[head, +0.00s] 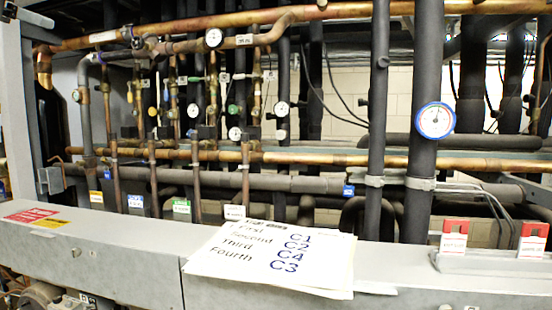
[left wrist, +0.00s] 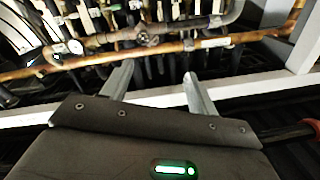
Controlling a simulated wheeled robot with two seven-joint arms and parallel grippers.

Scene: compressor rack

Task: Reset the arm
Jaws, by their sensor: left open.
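My left gripper (left wrist: 159,74) shows in the left wrist view with its two grey fingers spread apart. Nothing is between the fingers. They point toward a pale rail and the copper pipes of the rack, and I cannot tell how far apart they are from these. In the head view I cannot clearly make out the left gripper. My right gripper is in neither view.
Copper pipes (head: 330,158) and black insulated pipes (head: 425,70) fill the rack, with gauges such as the blue-rimmed one (head: 435,120). A printed sheet (head: 215,258) lies on the grey front beam (head: 120,262). Two red-and-white tags (head: 454,237) (head: 533,240) stand at right.

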